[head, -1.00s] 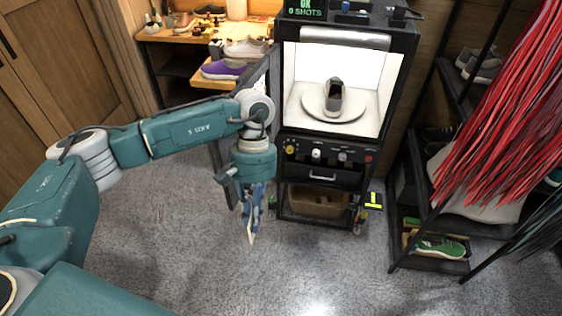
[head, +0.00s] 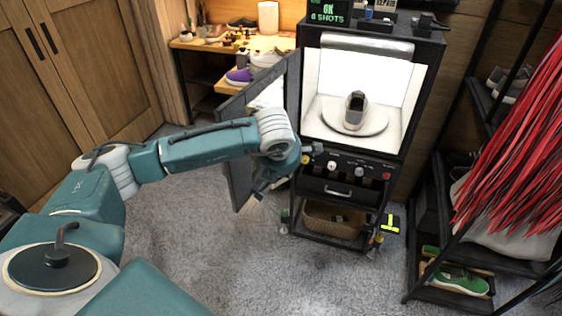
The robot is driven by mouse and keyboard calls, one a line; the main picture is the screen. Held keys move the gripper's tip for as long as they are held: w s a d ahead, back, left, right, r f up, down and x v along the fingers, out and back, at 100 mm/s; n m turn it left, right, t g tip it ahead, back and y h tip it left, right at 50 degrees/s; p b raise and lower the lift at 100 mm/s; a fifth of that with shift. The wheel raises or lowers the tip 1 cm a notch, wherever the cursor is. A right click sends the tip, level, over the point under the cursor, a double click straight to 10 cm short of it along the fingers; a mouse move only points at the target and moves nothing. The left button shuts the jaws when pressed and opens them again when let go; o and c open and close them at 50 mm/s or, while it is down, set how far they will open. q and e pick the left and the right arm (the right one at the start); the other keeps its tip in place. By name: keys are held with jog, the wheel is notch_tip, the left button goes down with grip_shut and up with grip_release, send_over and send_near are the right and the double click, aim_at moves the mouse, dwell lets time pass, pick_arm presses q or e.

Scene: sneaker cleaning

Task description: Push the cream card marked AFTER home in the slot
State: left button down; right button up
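My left gripper (head: 262,192) points down in front of the open door of the black photo booth, partly hidden by its own wrist. A small cream piece (head: 252,205) sticks out from its fingertips and appears to be the card, held between them. I cannot read any marking on it. The black booth (head: 418,80) has a lit white interior with a grey shoe (head: 355,109) on a round white turntable (head: 373,122). I cannot make out the card slot. My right gripper is not in view.
The booth's door (head: 237,150) stands open on the left, close to my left gripper. A knob panel (head: 345,168) and a drawer (head: 320,187) are under the lit chamber, with a basket (head: 330,222) below. A shoe rack (head: 425,240) stands right. Floor in front is clear.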

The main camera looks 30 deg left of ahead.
pick_arm(q)
jog(key=a+n+y, duration=0.1)
jog(key=w+a+r+n, duration=0.1)
jog(key=n, duration=0.1)
jog(key=w+a+n+g+y, duration=0.1)
jog(key=shift+r+n+y, duration=0.15)
jog(key=shift+n+y, duration=0.15)
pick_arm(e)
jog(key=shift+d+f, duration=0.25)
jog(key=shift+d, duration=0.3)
pick_arm(q)
jog(key=shift+a+f+b, duration=0.35)
jog(key=shift+f+b, duration=0.55)
jog(key=shift+b, duration=0.1)
jog(key=shift+a+f+b, duration=0.35)
jog(key=shift+f+b, duration=0.5)
jog(key=shift+b, duration=0.2)
jog(key=shift+a+f+b, duration=0.35)
jog(key=shift+f+b, duration=0.55)
jog(key=shift+b, duration=0.1)
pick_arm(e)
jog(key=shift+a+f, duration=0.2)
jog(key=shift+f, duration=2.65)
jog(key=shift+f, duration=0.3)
